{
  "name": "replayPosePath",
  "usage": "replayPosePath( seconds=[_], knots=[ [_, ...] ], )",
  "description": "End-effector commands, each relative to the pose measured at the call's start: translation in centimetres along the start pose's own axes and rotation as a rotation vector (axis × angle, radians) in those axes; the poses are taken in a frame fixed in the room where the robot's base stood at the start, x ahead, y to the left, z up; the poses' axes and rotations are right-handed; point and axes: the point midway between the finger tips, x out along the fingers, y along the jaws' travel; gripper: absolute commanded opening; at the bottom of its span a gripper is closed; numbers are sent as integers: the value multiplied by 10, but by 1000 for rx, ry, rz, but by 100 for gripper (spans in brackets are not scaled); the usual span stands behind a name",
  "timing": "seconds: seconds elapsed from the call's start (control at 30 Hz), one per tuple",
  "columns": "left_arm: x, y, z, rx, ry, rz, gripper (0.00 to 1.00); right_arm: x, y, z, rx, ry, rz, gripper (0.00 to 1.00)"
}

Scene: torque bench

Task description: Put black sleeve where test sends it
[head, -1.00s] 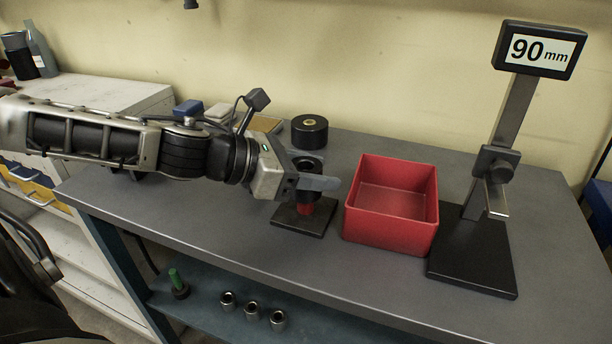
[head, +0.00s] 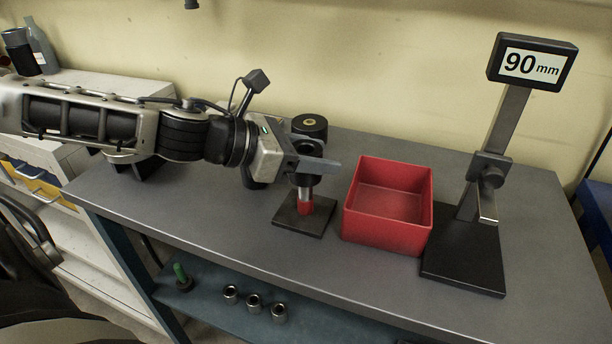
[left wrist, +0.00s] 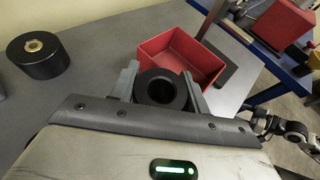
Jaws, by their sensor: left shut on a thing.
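My left gripper (head: 318,166) is shut on the black sleeve (head: 308,180), a hollow upright cylinder. In the left wrist view the sleeve (left wrist: 160,90) sits between the two fingers, its open bore facing up. Below it in the head view stands a post (head: 304,206), silver above and red lower down, on a dark square base (head: 288,217). The sleeve is above the red part; whether the post's tip is still inside it is hidden. A measuring stand (head: 490,167) at the right has a display (head: 532,63) reading 90 mm. My right gripper is not seen.
An open, empty red bin (head: 392,202) stands right of the post, beside the stand's black base (head: 465,260). A black round block (head: 310,125) with a brass centre is behind the gripper. Several metal sleeves (head: 253,300) and a green-handled piece (head: 181,276) lie on the lower shelf.

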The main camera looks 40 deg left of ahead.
Motion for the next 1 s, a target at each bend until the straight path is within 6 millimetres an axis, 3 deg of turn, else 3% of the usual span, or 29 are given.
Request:
replayPosePath(
  seconds=[1.0],
  knots=[
    [-15,0,38,4,-4,-1,10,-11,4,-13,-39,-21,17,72]
  ],
)
